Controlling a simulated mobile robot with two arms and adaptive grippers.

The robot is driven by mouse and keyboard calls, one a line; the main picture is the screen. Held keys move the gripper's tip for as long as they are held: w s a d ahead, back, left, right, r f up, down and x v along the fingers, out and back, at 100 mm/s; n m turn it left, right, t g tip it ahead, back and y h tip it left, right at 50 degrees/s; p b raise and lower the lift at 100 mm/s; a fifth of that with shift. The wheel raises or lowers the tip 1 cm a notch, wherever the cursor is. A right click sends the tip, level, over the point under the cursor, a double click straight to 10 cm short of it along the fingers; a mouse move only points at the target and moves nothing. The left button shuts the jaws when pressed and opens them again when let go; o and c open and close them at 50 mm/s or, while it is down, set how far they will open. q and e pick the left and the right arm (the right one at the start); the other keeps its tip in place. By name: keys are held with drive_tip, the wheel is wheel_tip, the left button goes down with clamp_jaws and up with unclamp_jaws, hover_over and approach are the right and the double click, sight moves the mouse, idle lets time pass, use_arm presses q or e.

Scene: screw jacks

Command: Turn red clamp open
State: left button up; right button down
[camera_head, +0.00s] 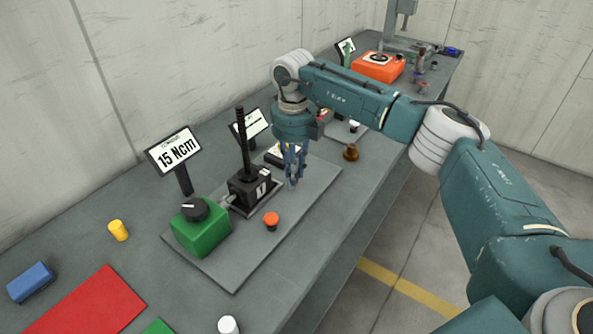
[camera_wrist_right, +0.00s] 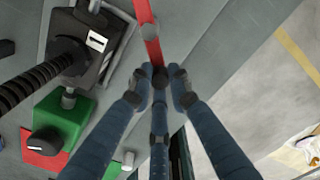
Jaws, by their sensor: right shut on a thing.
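In the right wrist view a red clamp bar (camera_wrist_right: 143,12) with a round grey piece on it runs down from the top edge. My right gripper (camera_wrist_right: 160,80) is shut on its lower end; the fingertips partly hide it. In the head view my right gripper (camera_head: 293,181) points down over the base plate (camera_head: 228,268), to the right of the black screw jack (camera_head: 249,186); the clamp cannot be made out there. The jack's tall threaded post is upright; it also shows in the wrist view (camera_wrist_right: 68,52). My left gripper is not in view.
A green box (camera_head: 201,234) with a black knob stands beside the jack. An orange-red knob (camera_head: 271,219) sits near the plate's front edge. A brown knob (camera_head: 351,152) and an orange case (camera_head: 378,66) lie farther right along the bench.

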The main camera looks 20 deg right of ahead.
drive_tip(key=shift+w+a+r, duration=0.1)
idle(0.4)
drive_tip(key=c, duration=1.6)
unclamp_jaws()
wheel_tip(320, 180, up, 12)
drive_tip(key=shift+f, duration=0.1)
